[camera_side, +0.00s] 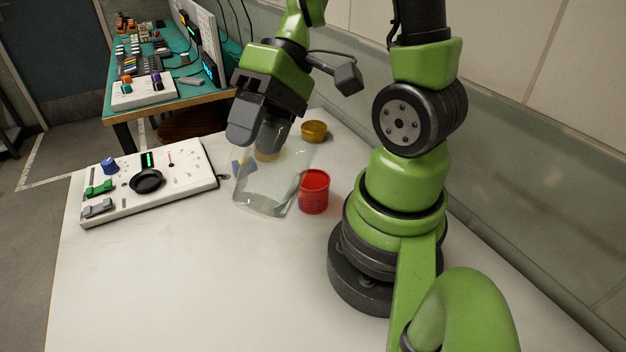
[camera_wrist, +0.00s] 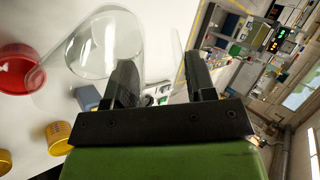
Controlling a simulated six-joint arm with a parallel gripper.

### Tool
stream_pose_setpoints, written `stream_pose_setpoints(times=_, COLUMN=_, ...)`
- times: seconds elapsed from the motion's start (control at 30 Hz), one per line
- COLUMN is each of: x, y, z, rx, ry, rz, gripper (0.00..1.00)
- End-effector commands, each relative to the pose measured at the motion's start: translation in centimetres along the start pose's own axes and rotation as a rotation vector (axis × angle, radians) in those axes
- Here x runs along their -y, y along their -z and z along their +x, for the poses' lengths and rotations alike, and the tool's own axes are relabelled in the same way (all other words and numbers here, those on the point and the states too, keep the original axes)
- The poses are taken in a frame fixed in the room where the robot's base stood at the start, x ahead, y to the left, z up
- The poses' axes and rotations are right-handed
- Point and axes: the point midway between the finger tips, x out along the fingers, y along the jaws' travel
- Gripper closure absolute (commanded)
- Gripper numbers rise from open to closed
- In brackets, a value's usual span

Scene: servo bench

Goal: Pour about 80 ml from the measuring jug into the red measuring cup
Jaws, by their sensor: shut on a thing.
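The measuring jug (camera_side: 268,192) is clear glass and stands close to the left of the red measuring cup in the side view, leaning slightly. A little clear liquid seems to lie low in it. My gripper (camera_side: 258,148) is shut on the jug's upper part; the exact grip is partly hidden by the fingers. In the wrist view, the jug (camera_wrist: 100,45) lies across the top left beside my gripper's dark fingers (camera_wrist: 165,85). The red measuring cup (camera_side: 314,192) stands upright on the white table; it shows in the wrist view at the left edge (camera_wrist: 18,70). Its contents cannot be made out.
A yellow cup (camera_side: 314,131) stands behind the red cup; yellow cups (camera_wrist: 60,137) also show in the wrist view. A white control panel (camera_side: 150,183) with knobs lies left of the jug. Part of a blue thing (camera_side: 237,168) shows behind the jug. The front table is clear.

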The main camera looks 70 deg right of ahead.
Motion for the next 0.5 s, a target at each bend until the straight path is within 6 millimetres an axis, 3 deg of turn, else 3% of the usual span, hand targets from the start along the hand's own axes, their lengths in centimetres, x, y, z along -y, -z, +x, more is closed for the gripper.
stream_pose_setpoints(times=0.27, x=-0.2, y=0.1, z=-2.3, rx=-0.006, ry=0.174, rz=0.007, gripper=0.90)
stream_pose_setpoints(times=0.5, x=0.0, y=0.0, z=-2.6, rx=-0.005, ry=0.204, rz=0.002, gripper=0.90)
